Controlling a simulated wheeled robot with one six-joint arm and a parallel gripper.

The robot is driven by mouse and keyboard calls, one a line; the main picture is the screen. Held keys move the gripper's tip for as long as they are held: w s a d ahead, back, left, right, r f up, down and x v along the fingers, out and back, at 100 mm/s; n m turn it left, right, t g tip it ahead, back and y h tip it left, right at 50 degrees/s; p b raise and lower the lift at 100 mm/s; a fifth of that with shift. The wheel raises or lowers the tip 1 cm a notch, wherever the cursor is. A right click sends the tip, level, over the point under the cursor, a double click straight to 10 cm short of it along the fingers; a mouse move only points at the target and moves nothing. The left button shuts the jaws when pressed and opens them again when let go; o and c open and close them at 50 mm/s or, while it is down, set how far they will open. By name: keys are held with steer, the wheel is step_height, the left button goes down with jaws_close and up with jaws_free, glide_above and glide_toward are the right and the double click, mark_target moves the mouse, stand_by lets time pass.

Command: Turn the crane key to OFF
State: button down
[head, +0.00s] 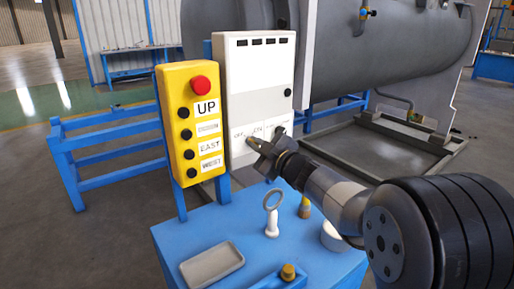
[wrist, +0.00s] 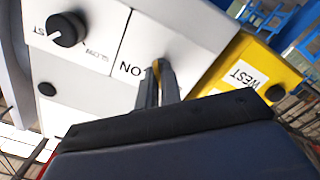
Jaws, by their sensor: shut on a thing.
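The crane key (wrist: 156,67) shows in the wrist view as a thin brass-coloured edge between my fingertips, at the white control box. My gripper (wrist: 158,84) is shut on it. The word ON is printed just left of the fingers in this view. In the head view my gripper (head: 251,146) reaches the lower front of the white box (head: 258,100) from the right. There the key is mostly hidden by the fingers, and small lettering beside them is hard to read. The key's exact angle cannot be told.
A yellow pendant box (head: 191,125) with a red button and several black buttons stands just left. A black knob (wrist: 66,29) sits near the key. The blue bench (head: 208,220) below holds a grey tray (head: 211,265) and a white ring-topped piece (head: 272,214).

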stand_by(0.5)
steer(key=c, duration=1.6)
jaws_free()
steer(key=shift+s, duration=0.1)
steer(key=v, duration=1)
steer(key=shift+s+d, duration=0.25)
steer(key=x, duration=1.1)
